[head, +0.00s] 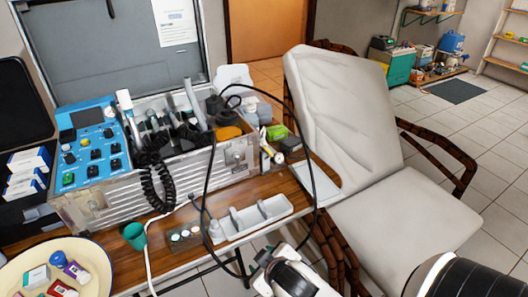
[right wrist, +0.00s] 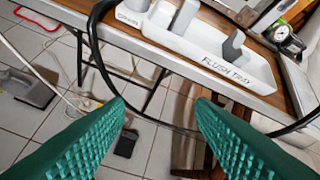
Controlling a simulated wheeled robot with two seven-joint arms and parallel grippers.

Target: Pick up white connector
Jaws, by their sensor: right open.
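I cannot make out the white connector for certain. In the head view a thin white cable (head: 147,255) hangs over the table's front edge beside the teal cup (head: 135,236); its upper end is too small to read. The right wrist view shows a pale cable at the left and a small whitish piece (right wrist: 86,103) on the floor, too small to identify. My right gripper (right wrist: 160,103) is open, its teal fingers apart with nothing between them. It is in front of the table edge, near the white flush tray (right wrist: 215,50). My left gripper is in neither view.
A black hose (head: 205,190) loops from the open equipment case (head: 165,175) down past the table's front edge, close to my right gripper. A reclined white chair (head: 345,110) stands right of the table (head: 185,262). A cream basin (head: 98,262) sits at front left.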

